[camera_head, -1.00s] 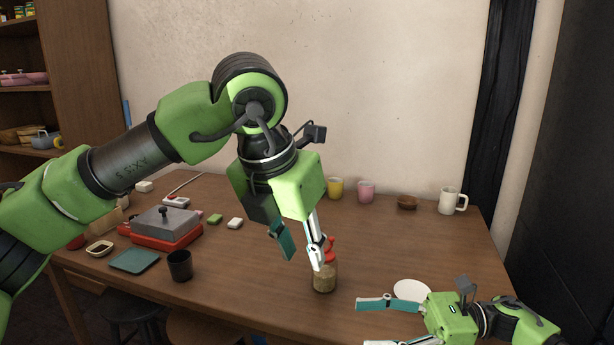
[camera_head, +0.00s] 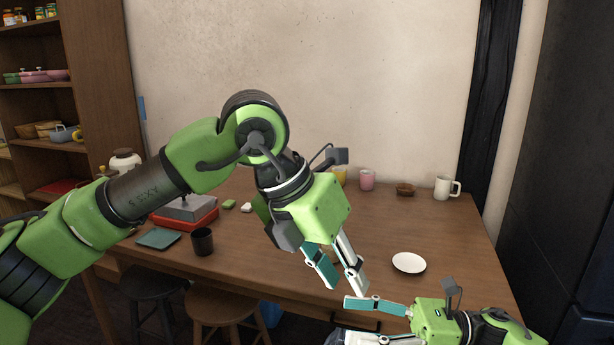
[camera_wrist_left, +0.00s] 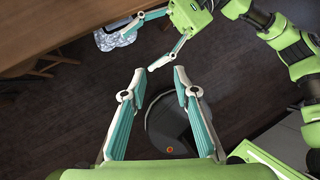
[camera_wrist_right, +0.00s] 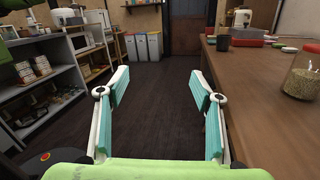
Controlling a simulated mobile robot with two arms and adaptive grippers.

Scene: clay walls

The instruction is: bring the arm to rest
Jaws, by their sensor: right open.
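My left gripper (camera_head: 345,288) is above the table's front edge in the head view, pointing down, with its fingers apart. The left wrist view shows nothing between its fingertips (camera_wrist_left: 159,73), with dark floor beyond. My right gripper (camera_head: 354,320) is low at the right, beyond the table's front edge, pointing left. Its fingers are spread, and the right wrist view shows nothing between the tips (camera_wrist_right: 160,74). The two grippers are close together, apart by a small gap. Both arms are raised off the table.
The wooden table (camera_head: 440,245) bears a white plate (camera_head: 408,263), a white mug (camera_head: 444,188), a pink cup (camera_head: 367,180) and a black cup (camera_head: 203,242). A glass jar (camera_wrist_right: 303,75) stands near its edge. Stools (camera_head: 222,303) stand in front. A pale patterned object (camera_wrist_left: 113,38) lies below my right gripper.

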